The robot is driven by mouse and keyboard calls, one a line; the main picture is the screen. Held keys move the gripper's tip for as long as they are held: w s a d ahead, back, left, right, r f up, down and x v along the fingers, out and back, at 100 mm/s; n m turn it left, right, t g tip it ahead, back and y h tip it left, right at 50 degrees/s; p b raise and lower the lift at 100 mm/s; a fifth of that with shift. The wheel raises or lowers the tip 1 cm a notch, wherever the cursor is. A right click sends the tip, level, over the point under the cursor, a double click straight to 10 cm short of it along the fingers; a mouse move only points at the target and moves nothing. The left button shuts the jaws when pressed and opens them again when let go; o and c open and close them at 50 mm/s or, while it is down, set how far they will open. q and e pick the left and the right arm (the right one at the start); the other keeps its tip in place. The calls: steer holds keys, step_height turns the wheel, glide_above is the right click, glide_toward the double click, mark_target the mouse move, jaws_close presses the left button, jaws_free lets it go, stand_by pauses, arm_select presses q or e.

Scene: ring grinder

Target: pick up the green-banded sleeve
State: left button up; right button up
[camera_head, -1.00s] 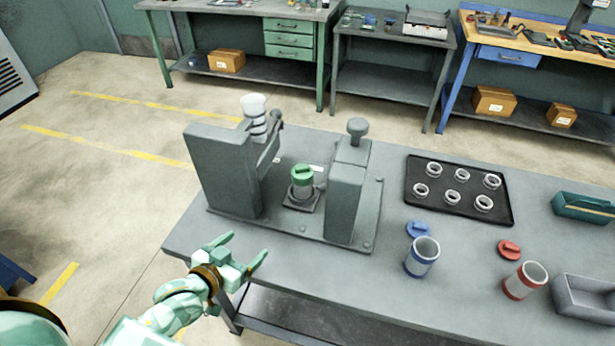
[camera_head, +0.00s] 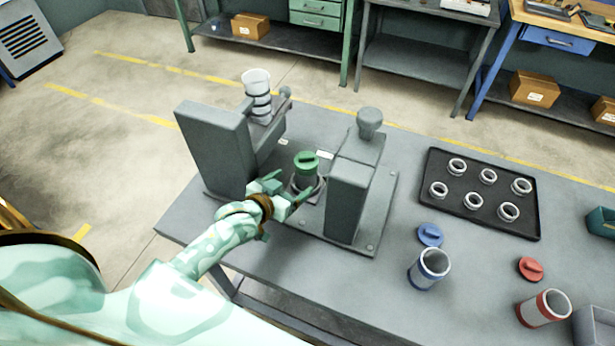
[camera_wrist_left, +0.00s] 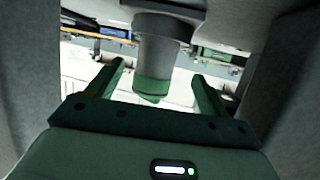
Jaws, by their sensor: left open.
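My right gripper is not in view.
The grinder's left block (camera_head: 213,150) and right block (camera_head: 352,190) stand close on either side. A blue-banded sleeve (camera_head: 428,270), a red-banded sleeve (camera_head: 540,310), their lids and a black tray (camera_head: 455,205) of rings are to the right.

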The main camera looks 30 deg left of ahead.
mark_target(300, 179)
arm_select(q)
steer(key=x, duration=0.3)
steer(key=b+x, duration=0.1)
steer(key=x, duration=0.2)
steer(key=shift+s+d, duration=0.1)
steer(key=shift+d, duration=0.1)
steer(key=shift+r, duration=0.15)
steer(key=c, duration=0.9)
